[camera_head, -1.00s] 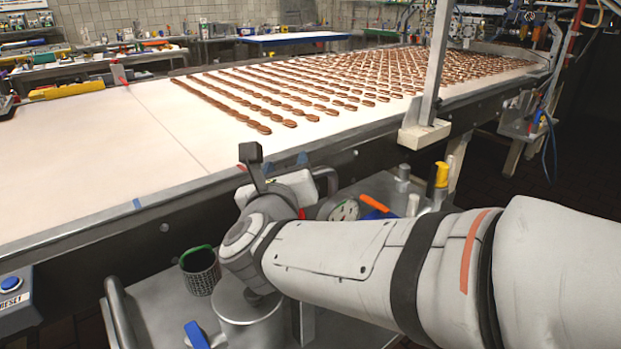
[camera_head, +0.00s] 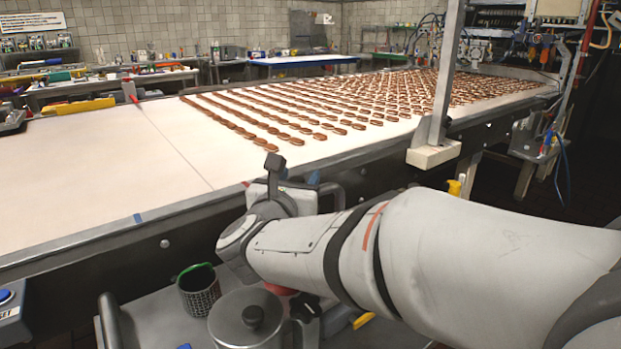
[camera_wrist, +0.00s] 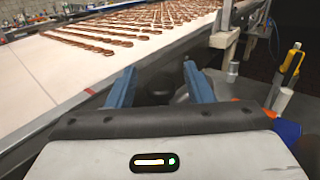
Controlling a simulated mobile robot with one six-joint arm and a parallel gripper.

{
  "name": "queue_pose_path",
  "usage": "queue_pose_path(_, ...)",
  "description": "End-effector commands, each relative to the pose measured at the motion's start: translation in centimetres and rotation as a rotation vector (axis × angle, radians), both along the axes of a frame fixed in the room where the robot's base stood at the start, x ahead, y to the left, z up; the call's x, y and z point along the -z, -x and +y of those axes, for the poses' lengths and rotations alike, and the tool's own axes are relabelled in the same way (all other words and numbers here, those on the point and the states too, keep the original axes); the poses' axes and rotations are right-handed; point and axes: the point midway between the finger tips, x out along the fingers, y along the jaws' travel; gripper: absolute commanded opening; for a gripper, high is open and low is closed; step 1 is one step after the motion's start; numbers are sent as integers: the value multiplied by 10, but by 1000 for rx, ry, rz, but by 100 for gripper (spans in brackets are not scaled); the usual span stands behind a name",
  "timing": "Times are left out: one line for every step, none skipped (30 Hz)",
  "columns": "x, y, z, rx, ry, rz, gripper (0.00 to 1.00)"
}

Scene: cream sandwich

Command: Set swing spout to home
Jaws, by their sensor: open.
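My gripper (camera_wrist: 158,75) shows in the wrist view as two blue fingers spread apart with nothing held between them. A dark rounded thing (camera_wrist: 158,88) shows beyond and between the fingers; I cannot tell whether it is touched or what it belongs to. I cannot pick out a swing spout with certainty in either view. A metal pot with a black-knobbed lid (camera_head: 232,325) stands on the grey cart below my wrist.
The white conveyor belt (camera_head: 90,165) carries rows of brown cookies (camera_head: 265,143) and its rail runs close past my wrist. A dark mesh cup (camera_head: 200,292) stands on the grey cart (camera_head: 165,328). A yellow-and-white tool (camera_wrist: 291,62) stands right of my gripper in the wrist view.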

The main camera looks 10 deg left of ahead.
Motion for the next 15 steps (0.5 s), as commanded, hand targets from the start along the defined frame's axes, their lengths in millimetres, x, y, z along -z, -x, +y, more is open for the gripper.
queue_pose_path(0, 0, 0, 0, 0, 0, 47)
queue_pose_path(0, 0, 0, 0, 0, 0, 47)
queue_pose_path(0, 0, 0, 0, 0, 0, 47)
queue_pose_path(0, 0, 0, 0, 0, 0, 47)
queue_pose_path(0, 0, 0, 0, 0, 0, 47)
queue_pose_path(0, 0, 0, 0, 0, 0, 44)
queue_pose_path(0, 0, 0, 1, 0, 0, 41)
queue_pose_path(0, 0, 0, 1, 0, 0, 39)
queue_pose_path(0, 0, -1, 1, 1, 0, 35)
queue_pose_path(0, 0, -1, 1, 1, 0, 33)
queue_pose_path(0, 0, -1, 1, 1, 0, 31)
queue_pose_path(0, 0, -1, 1, 1, 0, 27)
queue_pose_path(0, 0, -1, 1, 1, 0, 25)
queue_pose_path(0, 0, -1, 1, 1, 0, 22)
queue_pose_path(0, 0, -1, 1, 1, 0, 19)
